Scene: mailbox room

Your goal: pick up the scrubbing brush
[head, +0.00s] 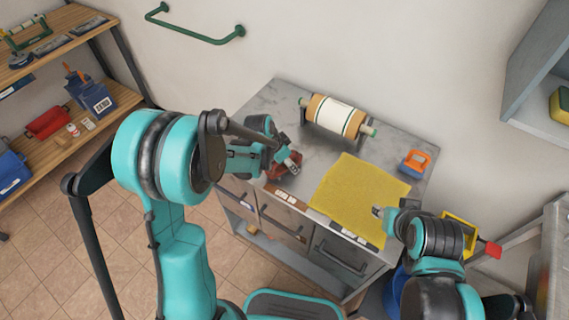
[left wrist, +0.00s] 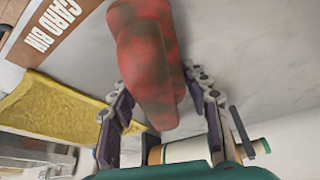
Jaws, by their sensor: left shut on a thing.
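A red mottled object (head: 283,168) is at my left gripper (head: 284,155), over the left part of the grey worktop. In the left wrist view the red object (left wrist: 150,55) lies between the two fingers of the left gripper (left wrist: 158,90), which is shut on it. No bristles show, so I cannot tell whether it is the scrubbing brush. An orange and blue item (head: 416,162), perhaps a brush with a looped handle, stands at the worktop's right side, apart from both grippers. My right gripper (head: 379,211) is by the yellow mat's right edge; its finger opening is unclear.
A yellow mat (head: 355,190) covers the worktop's (head: 290,105) front right. Shelves (head: 110,118) stand left; a grey wall cabinet (head: 530,80) hangs right.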

